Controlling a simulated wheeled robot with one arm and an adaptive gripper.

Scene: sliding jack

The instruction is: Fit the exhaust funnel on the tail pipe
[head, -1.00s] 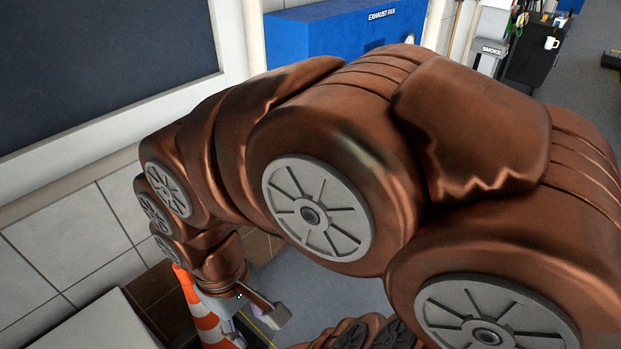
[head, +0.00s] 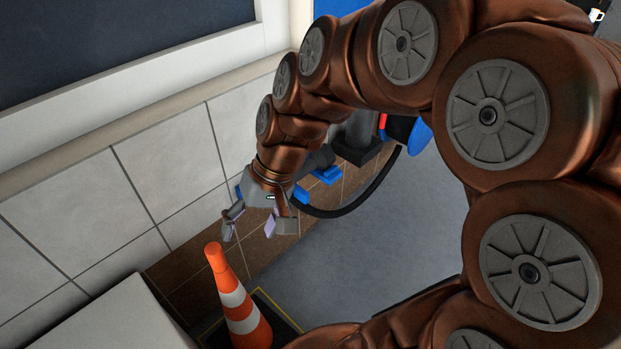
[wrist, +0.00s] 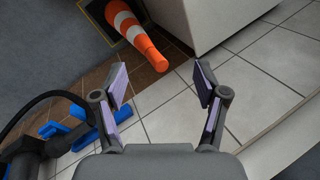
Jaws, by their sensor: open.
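My gripper (head: 257,229) is open and empty, pointing down near the tiled wall; its spread fingers also show in the wrist view (wrist: 160,82). A dark grey fitting (wrist: 22,150) at the end of a black hose (wrist: 38,100) lies at the lower left of the wrist view, left of my gripper. It may be the exhaust funnel, but I cannot tell for sure. In the head view the hose (head: 384,180) curves behind my gripper, near blue pieces (head: 326,175). I cannot make out the tail pipe in either view.
An orange and white traffic cone (head: 237,298) stands on a dark base just below my gripper, apart from it; it also shows in the wrist view (wrist: 135,32). A white block (head: 115,325) is at lower left. Grey floor (head: 400,235) is open to the right.

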